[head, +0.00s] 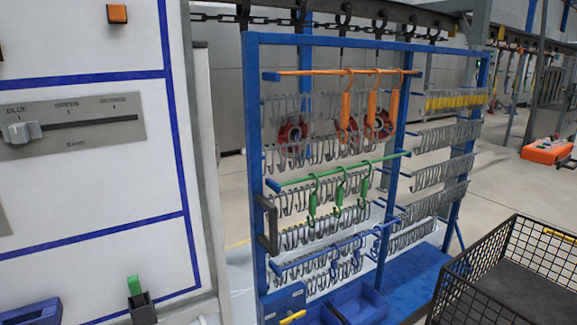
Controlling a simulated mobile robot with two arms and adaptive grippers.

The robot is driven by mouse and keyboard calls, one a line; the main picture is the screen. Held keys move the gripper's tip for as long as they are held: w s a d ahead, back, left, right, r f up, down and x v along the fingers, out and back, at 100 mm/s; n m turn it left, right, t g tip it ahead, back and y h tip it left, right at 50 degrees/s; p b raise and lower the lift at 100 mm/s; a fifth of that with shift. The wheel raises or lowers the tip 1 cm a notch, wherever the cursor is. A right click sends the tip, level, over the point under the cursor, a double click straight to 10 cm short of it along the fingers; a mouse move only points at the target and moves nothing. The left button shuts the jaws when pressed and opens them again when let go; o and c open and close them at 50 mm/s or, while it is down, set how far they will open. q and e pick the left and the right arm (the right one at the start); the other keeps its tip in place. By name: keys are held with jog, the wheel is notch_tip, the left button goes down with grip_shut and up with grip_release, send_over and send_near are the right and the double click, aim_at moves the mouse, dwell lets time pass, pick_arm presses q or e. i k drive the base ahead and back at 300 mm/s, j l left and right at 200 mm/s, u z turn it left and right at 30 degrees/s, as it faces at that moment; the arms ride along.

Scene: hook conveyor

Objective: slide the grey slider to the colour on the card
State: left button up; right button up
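The grey slider (22,132) sits at the left end of its slot, under the label BLUE. Its slot plate (95,130) is on the white panel at the left and reads BLUE, GREEN, ORANGE from left to right, with BAND below. A small green piece (134,285) stands upright in a dark holder (142,308) at the bottom of the panel. I cannot tell whether this is the card, and no other card is clear. Neither of my grippers is in view.
A blue rack (250,130) with orange, green and blue hooks stands right of the panel. A black wire basket (455,290) is at the lower right. A blue object (32,312) is at the bottom left. An orange button (117,13) is high on the panel.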

aim_at(20, 132)
jog(key=u, duration=1.3)
